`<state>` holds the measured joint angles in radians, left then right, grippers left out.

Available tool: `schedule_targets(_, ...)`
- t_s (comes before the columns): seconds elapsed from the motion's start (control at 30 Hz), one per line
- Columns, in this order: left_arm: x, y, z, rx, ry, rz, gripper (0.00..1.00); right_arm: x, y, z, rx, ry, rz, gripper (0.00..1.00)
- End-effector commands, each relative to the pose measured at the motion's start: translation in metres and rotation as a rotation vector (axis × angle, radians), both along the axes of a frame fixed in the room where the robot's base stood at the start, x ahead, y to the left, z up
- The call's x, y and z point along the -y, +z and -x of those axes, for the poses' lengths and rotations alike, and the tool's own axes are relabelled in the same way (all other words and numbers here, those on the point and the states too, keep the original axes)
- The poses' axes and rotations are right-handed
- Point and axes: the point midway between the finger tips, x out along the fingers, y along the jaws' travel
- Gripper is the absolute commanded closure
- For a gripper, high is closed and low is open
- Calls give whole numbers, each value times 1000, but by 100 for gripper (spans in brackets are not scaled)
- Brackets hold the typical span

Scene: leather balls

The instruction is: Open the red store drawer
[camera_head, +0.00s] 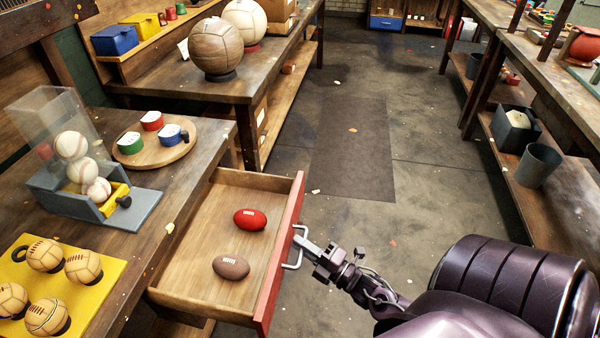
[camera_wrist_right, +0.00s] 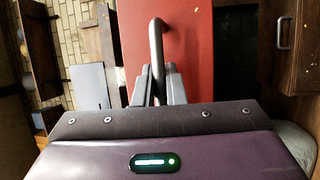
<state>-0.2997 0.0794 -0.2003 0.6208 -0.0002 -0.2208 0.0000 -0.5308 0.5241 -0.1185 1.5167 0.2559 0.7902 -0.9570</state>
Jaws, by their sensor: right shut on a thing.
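The red store drawer (camera_head: 278,262) stands pulled out from the workbench on the left, with its red front facing right. A red football (camera_head: 250,219) and a brown football (camera_head: 231,267) lie inside it. My right gripper (camera_head: 306,247) is shut on the metal drawer handle (camera_head: 293,262). In the right wrist view the handle (camera_wrist_right: 157,45) sits between the fingers (camera_wrist_right: 159,88), in front of the red drawer front (camera_wrist_right: 190,40). My left gripper is not in view.
The bench at left holds a clear-walled ball dispenser (camera_head: 72,160), a round wooden board with cups (camera_head: 157,148) and a yellow ball tray (camera_head: 105,280). The aisle floor (camera_head: 430,190) is open. Shelves with a grey bucket (camera_head: 538,165) stand at right.

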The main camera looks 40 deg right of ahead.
Motion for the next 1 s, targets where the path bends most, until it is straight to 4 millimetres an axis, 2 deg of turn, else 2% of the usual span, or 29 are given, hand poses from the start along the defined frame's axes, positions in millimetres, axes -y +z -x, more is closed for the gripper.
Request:
schedule_targets(0.1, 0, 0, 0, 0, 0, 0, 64, 0, -1, 1, -4, 0, 0, 100)
schedule_targets(0.13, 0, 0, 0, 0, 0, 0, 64, 0, -1, 1, -4, 0, 0, 87)
schedule_targets(0.2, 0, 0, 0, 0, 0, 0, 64, 0, -1, 0, -4, 0, 0, 81)
schedule_targets(0.53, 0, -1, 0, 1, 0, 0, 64, 1, -3, 5, -3, -1, 0, 81)
schedule_targets(0.8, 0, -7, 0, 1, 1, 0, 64, 12, -11, 47, -6, 0, 1, 81)
schedule_targets(1.0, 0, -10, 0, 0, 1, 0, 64, 18, -14, 70, -4, -1, 0, 81)
